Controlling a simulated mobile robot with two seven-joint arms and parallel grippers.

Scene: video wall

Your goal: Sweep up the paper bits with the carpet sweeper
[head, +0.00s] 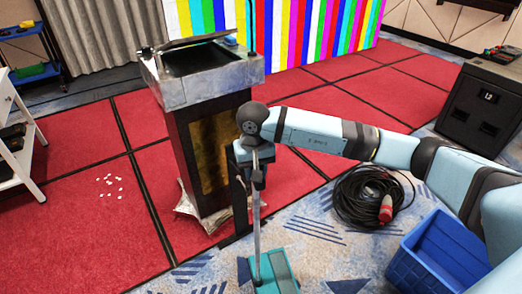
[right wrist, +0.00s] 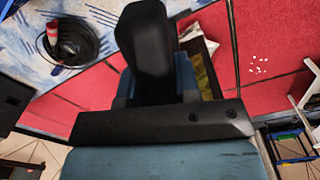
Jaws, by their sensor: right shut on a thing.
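The carpet sweeper (head: 284,270) stands on the blue patterned carpet at the bottom of the head view. It has a teal head and a thin grey pole rising from it. My right gripper (head: 257,179) is shut on the upper part of the pole, in front of the lectern. In the right wrist view, dark and blue parts of my arm fill the middle and hide the sweeper. The white paper bits (head: 110,184) lie scattered on the red carpet at the left, apart from the sweeper. They also show in the right wrist view (right wrist: 259,65). My left gripper is not in view.
A lectern (head: 190,95) with a crumpled base stands between sweeper and paper bits. A black cable coil (head: 352,205) with a red plug and a blue crate (head: 438,250) lie at the right. A white shelf cart (head: 22,165) stands at the left edge. Red carpet around the bits is clear.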

